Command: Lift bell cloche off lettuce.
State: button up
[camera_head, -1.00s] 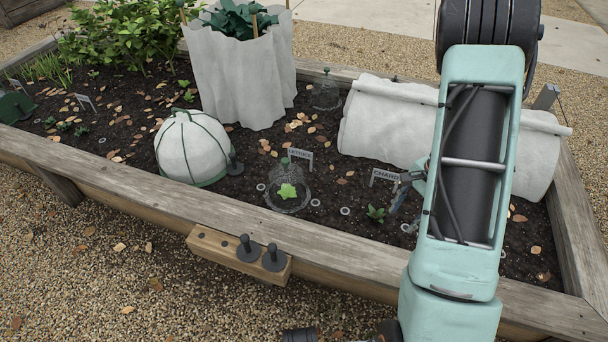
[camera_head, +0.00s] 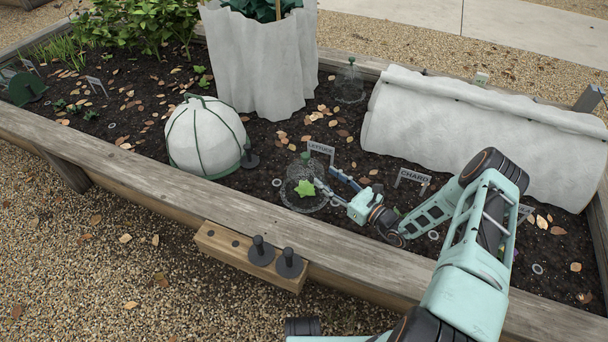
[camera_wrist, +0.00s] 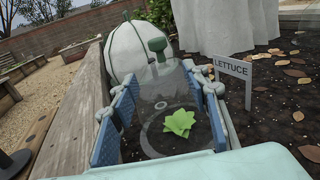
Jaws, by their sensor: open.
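The clear bell cloche (camera_head: 299,172) with a green knob stands on the soil over the bright green lettuce (camera_head: 304,188), behind the bed's front board. My gripper (camera_head: 327,181) is open, low above the soil at the cloche's right side. In the wrist view the cloche (camera_wrist: 165,88) rises between my two blue-padded fingers (camera_wrist: 163,112), one at each side of the picture, and its green knob stands above them. The lettuce (camera_wrist: 180,123) shows through the clear wall. I cannot tell whether either pad touches the cloche.
The LETTUCE sign (camera_head: 321,148) stands just behind the cloche, close to my right finger in the wrist view. The CHARD sign (camera_head: 412,177) is near my forearm. A white ribbed dome (camera_head: 206,138) is left, a white tunnel (camera_head: 480,130) right. Another clear cloche (camera_head: 350,85) stands farther back.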

aim_at(306, 159)
jog(key=b+x, duration=0.1)
jog(key=x, duration=0.4)
jog(key=shift+w, duration=0.1)
jog(key=x, duration=0.2)
jog(key=b+x, duration=0.1)
jog(key=x, duration=0.2)
jog(key=shift+w+a+r+b, duration=0.2)
jog(key=shift+w+r+b, duration=0.1)
jog(key=shift+r, duration=0.1)
jog(key=shift+c, duration=0.7)
jog(key=shift+s, duration=0.1)
grip_shut()
